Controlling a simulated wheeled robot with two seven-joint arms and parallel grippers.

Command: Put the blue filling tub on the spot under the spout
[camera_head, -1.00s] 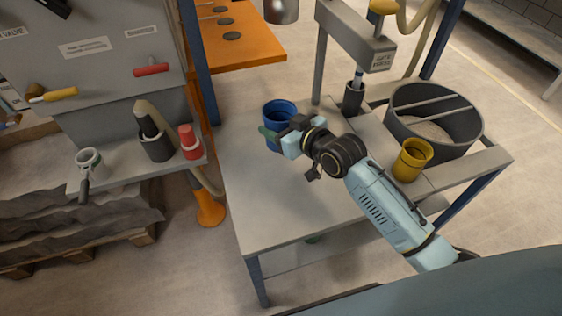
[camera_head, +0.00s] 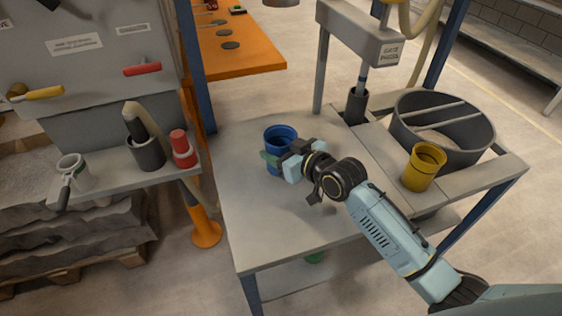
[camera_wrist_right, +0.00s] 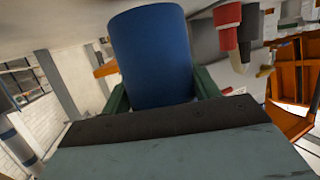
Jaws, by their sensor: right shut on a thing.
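The blue tub (camera_head: 281,138) is over the left part of the grey table (camera_head: 285,215) in the head view. My right gripper (camera_head: 274,160) is shut on its near side, with the tub about upright. I cannot tell whether its base touches the table. In the right wrist view the tub (camera_wrist_right: 152,58) stands between the green fingers (camera_wrist_right: 160,97). The marked spot cannot be made out. My left gripper is out of view.
A yellow cup (camera_head: 424,165) and a large dark bin (camera_head: 443,120) are on the right. A dark cup (camera_head: 357,105) stands under a labelled grey arm (camera_head: 362,45). The table's front is clear.

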